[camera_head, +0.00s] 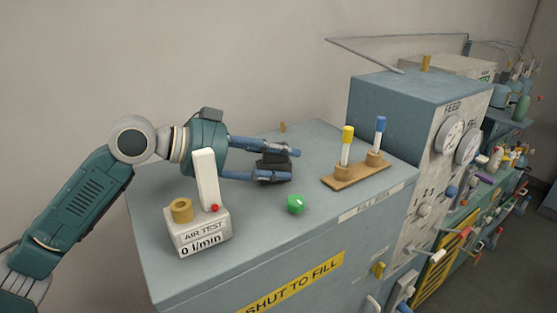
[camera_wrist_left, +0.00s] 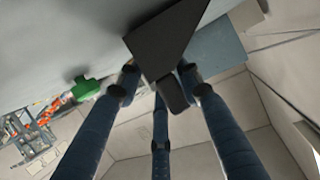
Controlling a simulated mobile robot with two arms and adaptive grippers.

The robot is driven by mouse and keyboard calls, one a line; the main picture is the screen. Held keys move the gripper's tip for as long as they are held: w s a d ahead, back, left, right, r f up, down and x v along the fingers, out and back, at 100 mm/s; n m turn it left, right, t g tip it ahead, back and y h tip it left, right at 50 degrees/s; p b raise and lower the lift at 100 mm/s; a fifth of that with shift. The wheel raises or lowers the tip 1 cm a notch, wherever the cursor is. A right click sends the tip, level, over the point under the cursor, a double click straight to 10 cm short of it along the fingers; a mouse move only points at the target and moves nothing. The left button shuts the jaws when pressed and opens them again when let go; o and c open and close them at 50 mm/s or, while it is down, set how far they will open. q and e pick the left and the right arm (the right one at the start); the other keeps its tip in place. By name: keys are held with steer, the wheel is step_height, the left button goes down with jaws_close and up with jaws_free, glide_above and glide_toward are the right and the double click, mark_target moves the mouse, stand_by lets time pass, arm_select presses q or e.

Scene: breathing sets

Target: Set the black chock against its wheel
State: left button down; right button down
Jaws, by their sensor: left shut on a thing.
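The black chock (camera_head: 274,170) is between the fingers of my left gripper (camera_head: 284,164), over the blue-grey cabinet top. The left gripper is shut on it. In the left wrist view the black chock (camera_wrist_left: 168,40) shows as a dark wedge with a slanted face, held between the fingertips of the left gripper (camera_wrist_left: 160,88). I cannot tell whether the chock touches the cabinet top. I cannot make out a wheel in either view. My right gripper is not in view.
A green knob-like piece (camera_head: 296,204) lies in front of the gripper. A wooden rack (camera_head: 352,176) with yellow- and blue-capped tubes stands to the right. The air test meter (camera_head: 200,232) stands at the left front. A tall gauge panel (camera_head: 440,130) bounds the right side.

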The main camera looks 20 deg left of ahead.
arm_select(q)
steer(key=shift+w+f, duration=0.1)
steer(key=shift+f, duration=0.25)
steer(key=c, duration=1.3)
jaws_free()
steer(key=shift+o, duration=0.9)
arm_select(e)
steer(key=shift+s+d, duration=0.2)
arm_select(q)
steer(key=shift+a, duration=0.1)
